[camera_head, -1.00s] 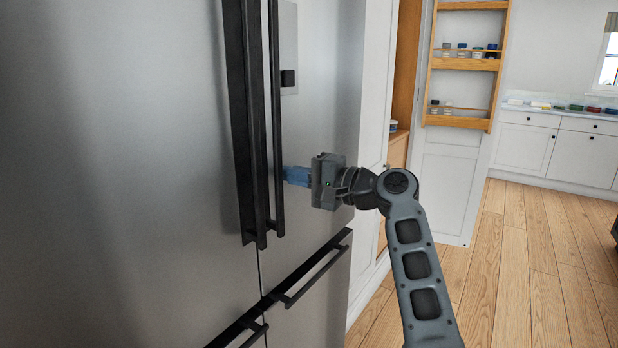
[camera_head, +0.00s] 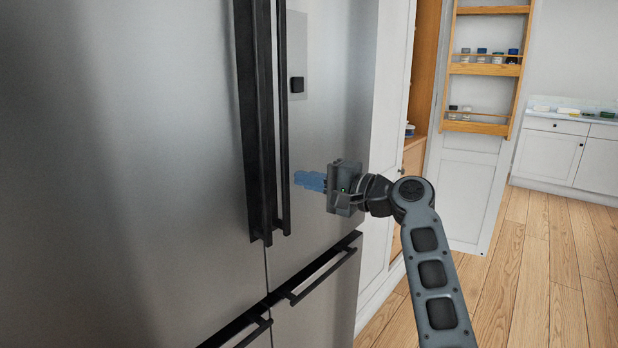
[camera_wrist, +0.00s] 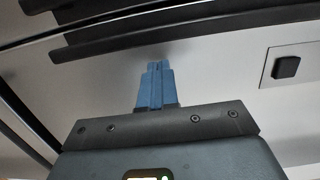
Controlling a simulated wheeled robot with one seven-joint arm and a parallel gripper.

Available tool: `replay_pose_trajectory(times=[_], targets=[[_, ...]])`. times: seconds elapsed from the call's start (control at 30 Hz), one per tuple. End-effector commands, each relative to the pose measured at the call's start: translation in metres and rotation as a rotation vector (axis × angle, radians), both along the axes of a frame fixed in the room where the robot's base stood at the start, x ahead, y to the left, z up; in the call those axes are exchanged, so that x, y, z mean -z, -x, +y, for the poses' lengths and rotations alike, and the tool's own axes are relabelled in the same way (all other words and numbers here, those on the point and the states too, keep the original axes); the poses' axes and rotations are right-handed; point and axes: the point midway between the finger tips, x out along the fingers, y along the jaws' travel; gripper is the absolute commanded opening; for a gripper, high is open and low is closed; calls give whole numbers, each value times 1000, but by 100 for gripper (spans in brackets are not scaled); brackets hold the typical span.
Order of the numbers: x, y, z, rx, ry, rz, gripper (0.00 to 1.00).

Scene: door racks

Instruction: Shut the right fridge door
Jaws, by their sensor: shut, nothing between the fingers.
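The right fridge door (camera_head: 335,95) is a brushed steel panel with a long black vertical handle (camera_head: 284,130) along its left edge. It looks about in line with the left fridge door (camera_head: 150,150); I cannot tell whether a thin gap remains behind the handles. My gripper (camera_head: 299,180) is shut and empty, its blue fingers pointing left just right of the handle, in front of the right door. In the wrist view the blue fingertips (camera_wrist: 156,66) are together against the steel surface (camera_wrist: 215,65), with dark handle bars beyond; contact is unclear.
Lower drawer handles (camera_head: 320,277) stick out below the doors. A white cabinet with wooden shelves (camera_head: 487,70) holding jars stands open at the right. Wooden floor (camera_head: 540,270) is clear at the lower right. A small black square (camera_head: 297,84) is on the right door.

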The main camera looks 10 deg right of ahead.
Motion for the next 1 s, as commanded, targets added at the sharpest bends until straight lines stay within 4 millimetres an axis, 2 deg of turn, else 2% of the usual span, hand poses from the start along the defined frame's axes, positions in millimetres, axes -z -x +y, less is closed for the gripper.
replay_pose_trajectory(times=[0.7, 0.93, 1.0], targets=[[1, 75, -57, 3, -2, -1, 0], [2, 82, -62, 3, -1, 1, 0], [8, 84, -62, 13, 4, 4, 0]])
